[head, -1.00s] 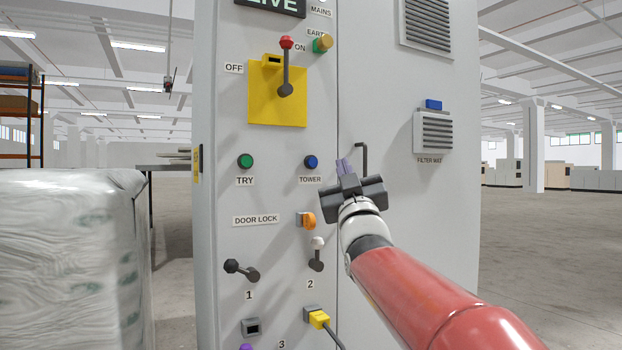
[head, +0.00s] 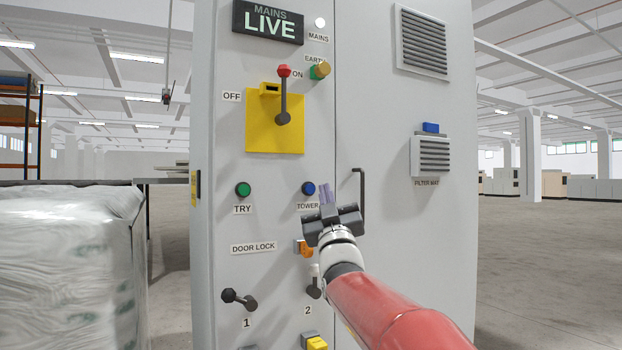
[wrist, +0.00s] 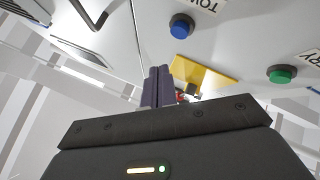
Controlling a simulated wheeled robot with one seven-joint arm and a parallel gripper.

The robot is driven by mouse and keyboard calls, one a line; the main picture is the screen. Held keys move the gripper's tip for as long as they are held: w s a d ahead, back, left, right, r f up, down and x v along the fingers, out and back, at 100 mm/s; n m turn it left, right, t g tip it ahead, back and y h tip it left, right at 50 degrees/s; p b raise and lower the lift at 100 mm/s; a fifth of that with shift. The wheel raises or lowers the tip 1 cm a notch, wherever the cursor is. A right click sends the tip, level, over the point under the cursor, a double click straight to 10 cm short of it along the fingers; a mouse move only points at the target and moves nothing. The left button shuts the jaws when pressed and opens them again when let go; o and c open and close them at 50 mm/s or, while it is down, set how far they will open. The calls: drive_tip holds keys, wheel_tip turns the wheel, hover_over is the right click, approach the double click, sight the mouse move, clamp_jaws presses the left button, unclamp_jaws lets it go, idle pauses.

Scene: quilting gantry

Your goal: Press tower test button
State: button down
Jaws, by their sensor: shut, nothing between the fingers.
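The blue round button (head: 308,188) sits on the grey cabinet's front, above its TOWER label (head: 308,206). In the wrist view the blue button (wrist: 181,26) is at the top centre, with the upside-down label beside it. My gripper (head: 327,193) is shut and empty, just right of the button in the head view. Its purple fingers (wrist: 157,86) are together in the wrist view and appear apart from the button. The button is unobstructed in both views; the gap in depth is hard to judge.
A green TRY button (head: 243,189) is left of the blue one. A door handle (head: 360,200) stands out at the right. An orange door-lock part (head: 305,249) and a knobbed lever (head: 240,299) are below. A wrapped pallet (head: 65,260) stands at the left.

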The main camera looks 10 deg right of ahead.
sight(310, 189)
drive_tip(key=shift+w+a, duration=0.25)
drive_tip(key=shift+w, duration=0.5)
drive_tip(key=shift+w+a, duration=0.25)
drive_tip(key=shift+w, duration=0.5)
idle(0.9)
drive_tip(key=shift+w+a, duration=0.1)
drive_tip(key=shift+w, duration=0.3)
drive_tip(key=shift+w+a+p, duration=0.15)
drive_tip(key=shift+w+p, duration=0.15)
drive_tip(key=shift+w, duration=0.1)
idle(0.6)
drive_tip(key=shift+f, duration=0.1)
drive_tip(key=shift+s+d+b, duration=0.3)
drive_tip(key=shift+s+b, duration=0.55)
drive_tip(key=shift+b, duration=0.1)
